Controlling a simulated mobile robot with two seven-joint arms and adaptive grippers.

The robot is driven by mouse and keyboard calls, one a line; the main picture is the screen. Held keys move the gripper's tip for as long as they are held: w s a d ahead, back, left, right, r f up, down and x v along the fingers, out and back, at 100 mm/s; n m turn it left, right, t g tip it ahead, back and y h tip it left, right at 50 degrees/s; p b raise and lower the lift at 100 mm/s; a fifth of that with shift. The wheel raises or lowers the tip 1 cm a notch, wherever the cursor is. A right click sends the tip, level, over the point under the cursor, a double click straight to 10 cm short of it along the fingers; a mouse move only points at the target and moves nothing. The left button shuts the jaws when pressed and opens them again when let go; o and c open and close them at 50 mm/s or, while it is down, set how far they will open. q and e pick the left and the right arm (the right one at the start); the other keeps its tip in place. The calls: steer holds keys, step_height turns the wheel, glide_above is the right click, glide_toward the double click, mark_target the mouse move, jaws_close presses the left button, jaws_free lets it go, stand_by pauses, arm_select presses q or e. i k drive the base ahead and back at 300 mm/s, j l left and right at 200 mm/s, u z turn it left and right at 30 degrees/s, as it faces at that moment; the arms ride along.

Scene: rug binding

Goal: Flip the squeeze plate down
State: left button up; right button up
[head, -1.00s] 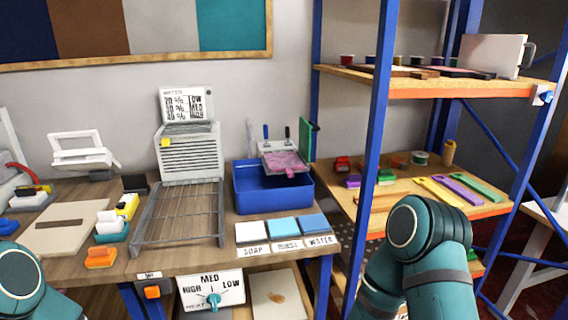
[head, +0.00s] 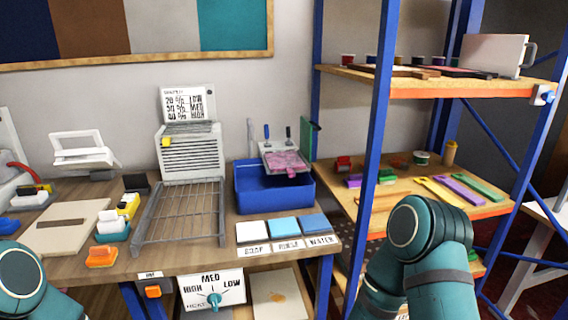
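A green plate (head: 313,140) stands upright at the right rear of the blue tub (head: 250,197); it looks like the squeeze plate. A grey tray with two blue-handled clamps (head: 265,152) sits over the tub, to the left of the green plate. A pink patterned piece (head: 286,162) lies on that tray. How the green plate joins the tray or tub is too small to tell. Neither gripper shows. Only teal links of my arms are in view, at the bottom left corner and bottom right, both apart from the tub and plate.
A wire rack (head: 182,215) and a grey heater unit (head: 190,152) stand left of the tub. Soap, rinse and water pads (head: 287,227) lie in front of it. A blue-post shelf (head: 368,150) with tools rises close on the right. Space above the tub is open.

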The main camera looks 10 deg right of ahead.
mark_target(306, 130)
steer(key=i+l+u, duration=0.2)
steer(key=l, duration=0.65)
steer(key=l+u, duration=0.2)
steer(key=l, duration=0.65)
steer(key=l+u, duration=0.2)
steer(key=l, duration=0.7)
steer(key=l+u, duration=0.2)
steer(key=l, duration=0.7)
steer(key=k+l+u, duration=0.2)
steer(key=l, duration=0.65)
steer(key=z, duration=0.65)
steer(key=j+z, duration=0.55)
steer(key=z, duration=0.15)
steer(key=k+j+z, duration=0.15)
steer(key=z, duration=0.15)
steer(key=j, duration=0.15)
